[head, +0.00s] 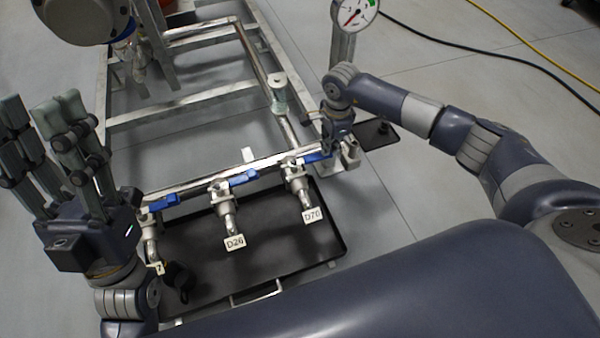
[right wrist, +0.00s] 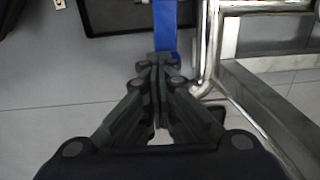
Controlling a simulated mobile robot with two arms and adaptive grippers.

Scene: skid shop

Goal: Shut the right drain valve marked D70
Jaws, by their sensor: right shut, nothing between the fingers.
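The D70 valve (head: 295,172) is the rightmost of the drain valves on the skid's front rail, with its white D70 tag (head: 311,215) below. Its blue lever (head: 316,158) points right along the rail, crosswise to its outlet. My right gripper (head: 331,148) is at the lever's free end, shut and empty. In the right wrist view its closed fingertips (right wrist: 160,62) meet or overlap the end of the blue lever (right wrist: 165,25); I cannot tell whether they touch. My left gripper (head: 45,135) is raised at the left with its fingers apart, empty.
The D26 valve (head: 221,193) and another valve with a blue lever (head: 160,203) stand to the left. A dark drip tray (head: 270,250) lies below. A pipe leg (head: 349,152) is close beside my right gripper. A gauge (head: 352,12) stands behind; open floor lies right.

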